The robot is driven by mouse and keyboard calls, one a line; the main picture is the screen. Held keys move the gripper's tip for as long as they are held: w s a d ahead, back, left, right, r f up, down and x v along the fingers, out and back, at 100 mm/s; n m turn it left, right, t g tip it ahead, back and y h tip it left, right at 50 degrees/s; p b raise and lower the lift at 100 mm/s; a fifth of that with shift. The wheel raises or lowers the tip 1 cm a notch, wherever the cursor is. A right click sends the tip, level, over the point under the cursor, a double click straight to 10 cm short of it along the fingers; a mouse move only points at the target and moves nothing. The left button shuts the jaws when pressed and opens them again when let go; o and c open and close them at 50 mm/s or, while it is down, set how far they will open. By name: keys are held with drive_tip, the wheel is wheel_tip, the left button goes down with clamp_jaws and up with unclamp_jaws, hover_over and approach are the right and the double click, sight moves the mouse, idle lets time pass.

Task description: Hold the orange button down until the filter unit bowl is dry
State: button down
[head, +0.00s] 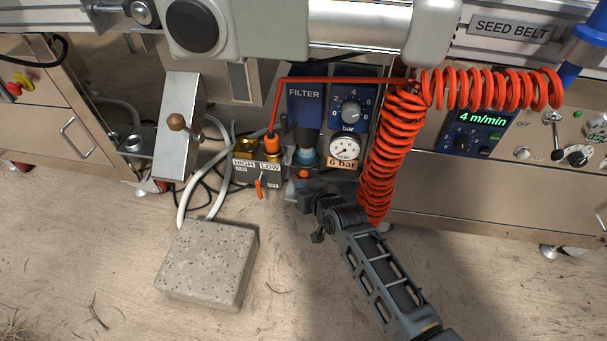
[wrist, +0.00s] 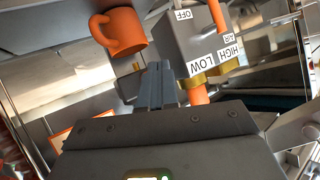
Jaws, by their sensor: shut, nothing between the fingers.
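The blue filter unit (head: 305,100), marked FILTER, hangs under the machine in the head view. Its bowl (head: 307,156) is bluish and partly dark; I cannot tell how much liquid is in it. The small orange button (head: 303,174) shows just under the bowl. My gripper (head: 298,194) is right below the button, and I cannot tell whether it touches it. In the wrist view my gripper's fingers (wrist: 159,85) are together and empty. The bowl and button are not clearly seen there.
A HIGH/LOW valve block (head: 258,170) stands close left of my gripper. A coiled red hose (head: 390,150) hangs close on the right. A stone block (head: 207,263) lies on the floor. An orange mug-shaped thing (wrist: 120,33) shows in the wrist view.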

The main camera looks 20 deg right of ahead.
drive_tip(key=shift+w+d, duration=0.2)
drive_tip(key=shift+w, duration=0.15)
drive_tip(key=shift+w+d+b, duration=0.2)
drive_tip(key=shift+w+b, duration=0.15)
drive_tip(key=shift+b, duration=0.15)
idle(1.9)
idle(1.5)
drive_tip(key=shift+s+a+p, duration=0.4)
drive_tip(key=shift+s+p, duration=0.3)
drive_tip(key=shift+s+a+p, duration=0.4)
drive_tip(key=shift+s+p, duration=0.3)
drive_tip(key=shift+s, duration=0.05)
drive_tip(key=shift+s+a+p, duration=0.45)
drive_tip(key=shift+s+p, duration=0.25)
drive_tip(key=shift+p, duration=0.05)
drive_tip(key=shift+s+a+p, duration=0.4)
drive_tip(key=shift+s+p, duration=0.3)
drive_tip(key=shift+s, duration=0.05)
